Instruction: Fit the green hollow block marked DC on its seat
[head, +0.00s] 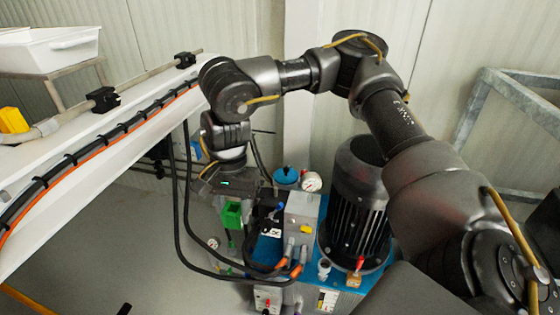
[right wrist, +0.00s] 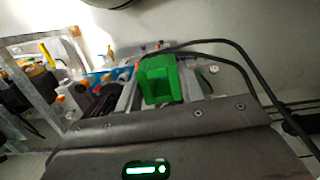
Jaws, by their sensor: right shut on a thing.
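The green hollow block (head: 231,215) hangs below my right gripper (head: 232,201) in the head view, left of the pump unit. In the right wrist view the green block (right wrist: 158,80) sits between the fingers of my right gripper (right wrist: 160,88), which is shut on it. Its open hollow shows in that view. The DC mark cannot be read in either view. I cannot make out the seat; hoses, fittings and my own wrist crowd the area below the block. My left gripper is not in view.
A dark finned motor (head: 355,205) stands right of a grey block (head: 300,212) on a blue base. A pressure gauge (head: 312,181) and black hoses (head: 181,215) are close to my right wrist. A white beam (head: 90,150) with cables crosses the left.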

